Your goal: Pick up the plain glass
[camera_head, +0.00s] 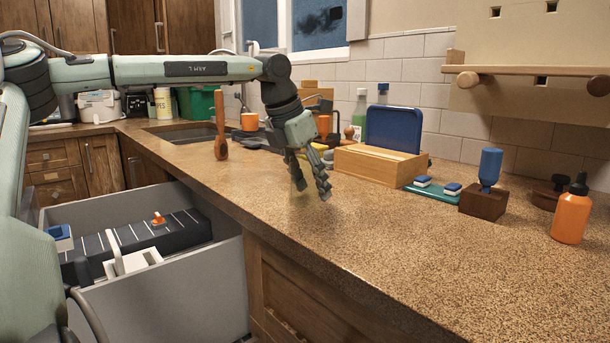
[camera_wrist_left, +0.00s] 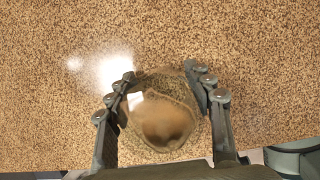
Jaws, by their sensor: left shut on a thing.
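The plain glass (camera_wrist_left: 162,118) shows in the left wrist view as a see-through, rounded shape between the two fingers, with the speckled counter visible through it. My left gripper (camera_head: 312,189) is shut on it, one finger on each side; the gripper also shows in the left wrist view (camera_wrist_left: 163,84). In the head view the gripper points down over the counter, left of the wooden box, and the glass cannot be made out between the fingers. Whether the glass touches the counter I cannot tell. My right gripper is not in view.
On the counter (camera_head: 380,240) stand a wooden box (camera_head: 375,165) with a blue board (camera_head: 393,129), a blue-topped stand (camera_head: 487,185) and an orange bottle (camera_head: 571,212). A wooden pestle-like thing (camera_head: 220,135) stands at left. An open drawer (camera_head: 180,285) juts out below. The front counter is clear.

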